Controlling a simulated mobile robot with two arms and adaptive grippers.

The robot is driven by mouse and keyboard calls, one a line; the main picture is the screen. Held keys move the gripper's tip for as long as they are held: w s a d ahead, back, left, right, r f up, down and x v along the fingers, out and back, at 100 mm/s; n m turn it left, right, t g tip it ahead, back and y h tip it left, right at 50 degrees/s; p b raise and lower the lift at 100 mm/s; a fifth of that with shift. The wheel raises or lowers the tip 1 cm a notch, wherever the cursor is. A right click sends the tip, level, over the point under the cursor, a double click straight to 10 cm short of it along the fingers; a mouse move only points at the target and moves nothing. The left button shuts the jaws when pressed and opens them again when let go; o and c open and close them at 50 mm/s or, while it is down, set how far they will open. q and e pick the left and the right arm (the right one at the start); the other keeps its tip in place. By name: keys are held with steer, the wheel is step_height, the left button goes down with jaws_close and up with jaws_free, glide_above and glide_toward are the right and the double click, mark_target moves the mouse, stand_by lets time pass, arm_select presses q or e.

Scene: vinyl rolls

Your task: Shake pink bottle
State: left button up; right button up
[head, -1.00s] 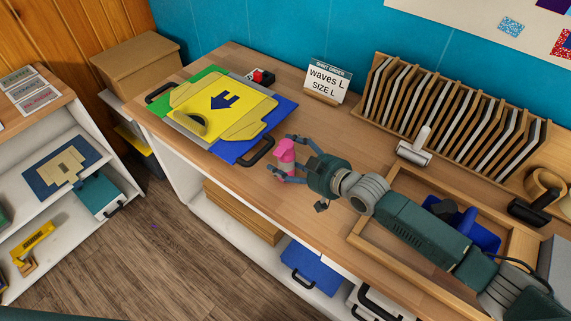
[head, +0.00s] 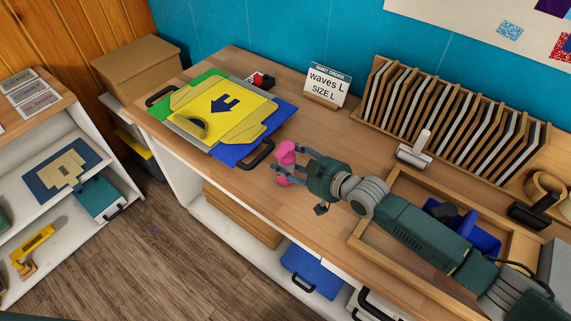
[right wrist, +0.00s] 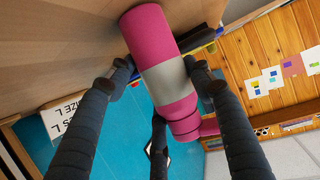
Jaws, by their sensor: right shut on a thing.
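The pink bottle (head: 285,150) is above the wooden worktop, in front of the yellow and blue boards. In the right wrist view the pink bottle (right wrist: 148,30) shows a grey band around its middle and a narrower pink end, and it lies tilted across the view. My right gripper (head: 292,166) reaches in from the right and is shut on the bottle. In the right wrist view the dark fingers of my right gripper (right wrist: 158,75) stand on both sides of the bottle. The far sides of the bottle are hidden. My left gripper is not in view.
A yellow board with a blue arrow (head: 232,100) lies on a blue board at the worktop's left end. A sign (head: 326,84) stands behind, beside a slotted rack (head: 455,115). A white roller (head: 414,150) and a wooden frame (head: 365,242) lie to the right. The worktop's front edge is near the bottle.

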mark_target(294, 153)
steer(key=shift+r+p, duration=1.8)
steer(key=shift+r, duration=0.25)
